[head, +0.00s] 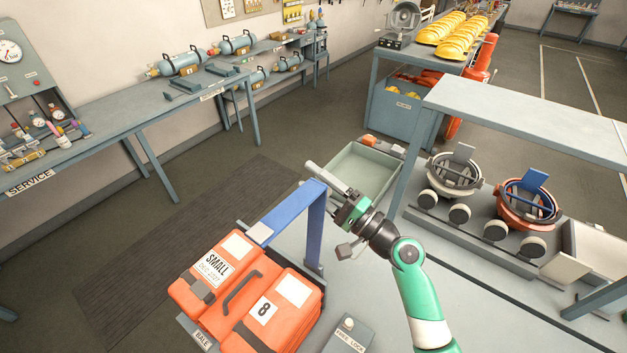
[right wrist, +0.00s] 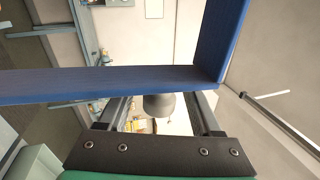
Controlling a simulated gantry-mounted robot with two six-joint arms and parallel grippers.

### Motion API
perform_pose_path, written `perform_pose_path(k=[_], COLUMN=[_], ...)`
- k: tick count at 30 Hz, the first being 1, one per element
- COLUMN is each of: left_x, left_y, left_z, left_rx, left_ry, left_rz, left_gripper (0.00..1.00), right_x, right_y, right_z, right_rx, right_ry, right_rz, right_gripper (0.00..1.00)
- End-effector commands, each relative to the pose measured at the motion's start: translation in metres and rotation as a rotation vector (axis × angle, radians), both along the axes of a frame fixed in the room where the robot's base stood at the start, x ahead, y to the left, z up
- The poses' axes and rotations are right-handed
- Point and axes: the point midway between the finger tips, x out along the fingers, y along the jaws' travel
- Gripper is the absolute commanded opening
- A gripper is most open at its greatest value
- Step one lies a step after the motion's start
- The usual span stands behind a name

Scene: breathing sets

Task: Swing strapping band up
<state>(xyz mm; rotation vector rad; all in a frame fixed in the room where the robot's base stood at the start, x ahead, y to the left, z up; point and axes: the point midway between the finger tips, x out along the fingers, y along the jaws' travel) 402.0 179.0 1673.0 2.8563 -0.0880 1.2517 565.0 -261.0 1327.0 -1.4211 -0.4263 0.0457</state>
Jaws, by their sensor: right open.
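The blue strapping band (head: 316,222) stands as a squared arch at the back right of the orange bale (head: 222,277), its top bar sloping down toward the bag's label side. My right gripper (head: 327,209) is open beside the band's upper corner. In the right wrist view, the band (right wrist: 110,83) runs across just beyond the open fingertips (right wrist: 157,113), with its corner at the right. I cannot tell whether the fingers touch it. My left gripper is not in view.
A grey box labelled HIRE LOCK (head: 347,336) stands right of the bale. A grey-green tray (head: 362,170) lies behind my right gripper. A bench (head: 530,115) with masks beneath is to the right. The dark floor mat (head: 180,240) at left is clear.

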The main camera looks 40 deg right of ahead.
Motion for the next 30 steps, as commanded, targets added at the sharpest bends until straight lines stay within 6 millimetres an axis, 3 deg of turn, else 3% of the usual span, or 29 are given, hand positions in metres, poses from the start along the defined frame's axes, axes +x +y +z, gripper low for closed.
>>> perform_pose_path(k=[5, 18, 22, 30], left_x=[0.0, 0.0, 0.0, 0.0], left_y=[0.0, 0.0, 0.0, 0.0], left_z=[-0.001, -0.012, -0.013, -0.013], left_rx=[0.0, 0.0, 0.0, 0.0], left_ry=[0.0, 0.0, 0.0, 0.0], left_rz=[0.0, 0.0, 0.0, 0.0], left_gripper=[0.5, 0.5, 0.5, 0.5], right_x=[-0.01, -0.096, -0.106, -0.108], right_y=[-0.004, -0.031, -0.033, -0.033], right_z=[-0.004, -0.029, -0.03, -0.03], right_rx=[0.0, 0.001, 0.001, 0.0], right_ry=[0.001, 0.001, -0.001, -0.001], right_rz=[-0.003, -0.004, -0.001, 0.0], right_gripper=[0.66, 0.66, 0.66, 0.66])
